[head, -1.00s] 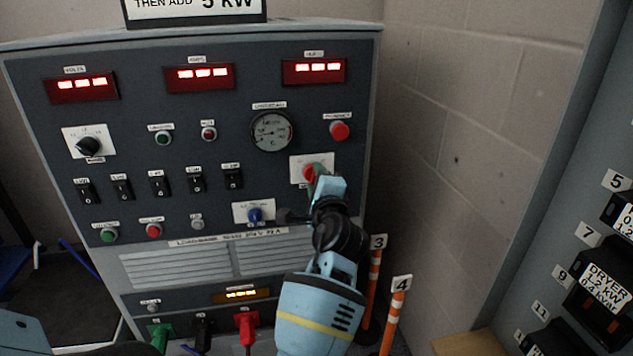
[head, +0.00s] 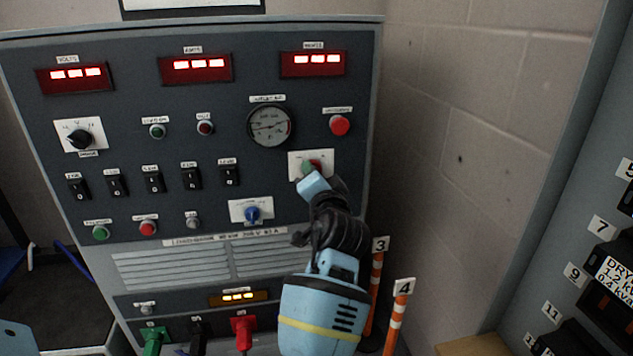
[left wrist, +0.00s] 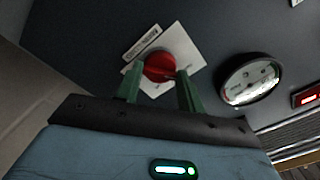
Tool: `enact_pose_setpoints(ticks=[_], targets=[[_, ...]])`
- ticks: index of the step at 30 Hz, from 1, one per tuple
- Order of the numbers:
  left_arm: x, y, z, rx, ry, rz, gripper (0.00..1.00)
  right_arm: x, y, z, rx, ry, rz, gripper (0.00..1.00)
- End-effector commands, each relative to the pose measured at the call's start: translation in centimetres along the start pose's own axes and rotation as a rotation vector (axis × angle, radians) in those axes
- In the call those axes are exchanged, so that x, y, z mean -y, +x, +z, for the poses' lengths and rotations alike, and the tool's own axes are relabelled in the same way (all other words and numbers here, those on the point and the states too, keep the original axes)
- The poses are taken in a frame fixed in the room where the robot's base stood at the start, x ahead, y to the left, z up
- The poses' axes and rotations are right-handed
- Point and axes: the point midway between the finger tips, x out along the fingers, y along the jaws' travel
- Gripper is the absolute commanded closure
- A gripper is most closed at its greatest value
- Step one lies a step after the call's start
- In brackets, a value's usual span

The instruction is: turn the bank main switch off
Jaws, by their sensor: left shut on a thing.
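The bank main switch is a red rotary knob on a white plate (head: 297,160), on the right of the dark grey panel below the round gauge. In the left wrist view the red knob (left wrist: 159,66) sits between the green fingers of my left gripper (left wrist: 159,84). That gripper (head: 309,171) is shut on the knob and partly hides it in the head view. Its wrist is tilted, leaning up and left toward the panel. The plate's position marks are too small and covered to read. My right gripper is not in view.
A red button (head: 340,125) and the gauge (head: 269,127) are above the switch; a blue knob (head: 253,214) is lower left. Orange numbered posts (head: 398,313) stand right of the cabinet. A shelf of black labelled boxes (head: 611,300) is at far right.

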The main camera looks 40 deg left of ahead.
Motion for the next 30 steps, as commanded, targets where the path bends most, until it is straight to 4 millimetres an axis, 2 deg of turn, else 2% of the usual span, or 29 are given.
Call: enact_pose_setpoints(ticks=[9, 26, 27, 30], targets=[[0.09, 0.04, -0.04, -0.002, -0.135, -0.002, 0.84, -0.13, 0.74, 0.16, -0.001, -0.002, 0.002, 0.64], [0.17, 0.04, -0.09, -0.002, -0.167, -0.003, 0.84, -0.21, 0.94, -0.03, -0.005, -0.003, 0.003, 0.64], [0.17, 0.04, -0.09, -0.002, -0.167, -0.003, 0.60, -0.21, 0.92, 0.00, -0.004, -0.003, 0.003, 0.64], [0.15, 0.03, -0.08, -0.002, -0.166, -0.003, 0.47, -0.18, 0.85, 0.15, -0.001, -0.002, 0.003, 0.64]])
